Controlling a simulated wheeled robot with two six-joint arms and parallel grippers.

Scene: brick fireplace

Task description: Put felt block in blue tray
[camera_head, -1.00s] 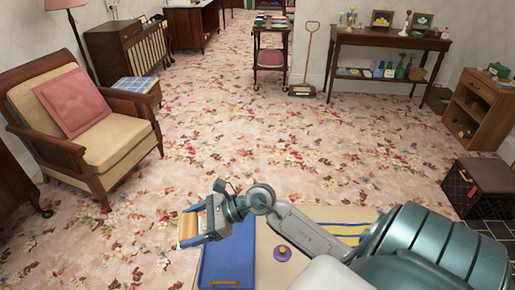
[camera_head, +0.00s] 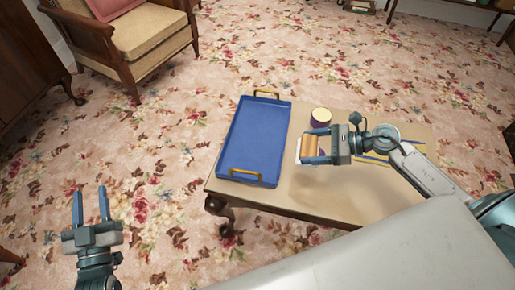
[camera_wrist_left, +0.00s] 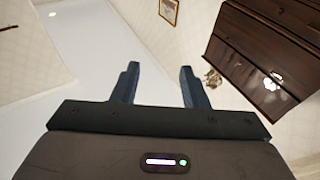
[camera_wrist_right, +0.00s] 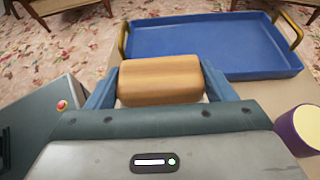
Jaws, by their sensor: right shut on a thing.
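The blue tray (camera_head: 258,135) with two yellow handles lies on the left part of a low table. My right gripper (camera_head: 311,147) is shut on the felt block (camera_head: 310,146), which has a wood-coloured body and a pale side. It is held right of the tray, apparently above the table. In the right wrist view the block (camera_wrist_right: 160,80) sits between the fingers, with the tray (camera_wrist_right: 205,42) beyond it. My left gripper (camera_head: 91,207) is open and empty over the carpet, left of the table; its spread fingers show in the left wrist view (camera_wrist_left: 157,85).
A purple and yellow round item (camera_head: 320,117) stands on the table (camera_head: 335,192), close to the right gripper and the tray. Striped yellow and blue material lies farther right. An armchair (camera_head: 140,40) stands at the back left. The carpet between is clear.

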